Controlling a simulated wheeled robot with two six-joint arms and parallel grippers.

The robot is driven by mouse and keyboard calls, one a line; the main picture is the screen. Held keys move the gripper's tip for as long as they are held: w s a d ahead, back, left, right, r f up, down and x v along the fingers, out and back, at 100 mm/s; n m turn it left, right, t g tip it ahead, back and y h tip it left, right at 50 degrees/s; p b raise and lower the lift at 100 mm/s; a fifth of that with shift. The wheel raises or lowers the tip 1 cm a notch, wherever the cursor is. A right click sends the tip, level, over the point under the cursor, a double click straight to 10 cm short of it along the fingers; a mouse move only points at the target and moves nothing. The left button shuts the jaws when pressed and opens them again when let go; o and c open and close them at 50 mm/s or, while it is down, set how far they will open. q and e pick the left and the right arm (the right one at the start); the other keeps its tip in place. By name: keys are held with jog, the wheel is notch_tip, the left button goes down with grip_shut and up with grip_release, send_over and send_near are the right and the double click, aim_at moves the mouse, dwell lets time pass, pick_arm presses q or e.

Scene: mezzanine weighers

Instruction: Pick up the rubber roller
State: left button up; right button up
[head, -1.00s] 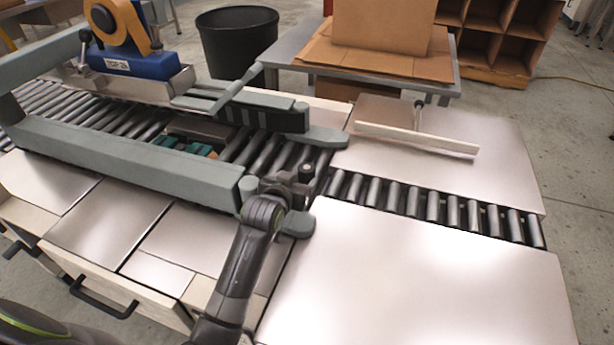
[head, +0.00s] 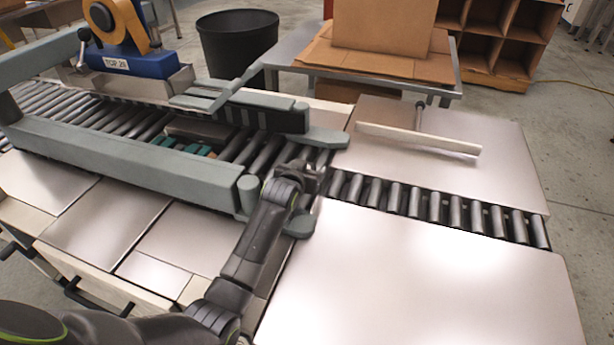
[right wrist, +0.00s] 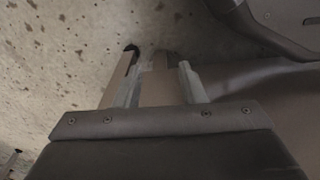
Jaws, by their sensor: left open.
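I cannot make out a separate rubber roller for certain in either view. A row of grey conveyor rollers (head: 430,205) runs to the right, and my left gripper is over its left end. My left gripper (head: 310,168) is open, low over the conveyor in the head view; its own wrist hides what lies right under it. My right gripper (right wrist: 160,85) shows in the right wrist view with its two fingers apart, over the floor. A pale tan surface shows between the fingers, and I see no grip on it.
The front metal plate (head: 420,285) is clear. A black bin (head: 237,45) and a cardboard box (head: 385,25) stand behind.

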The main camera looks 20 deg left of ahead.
pick_arm(q)
jog(key=c, duration=1.1)
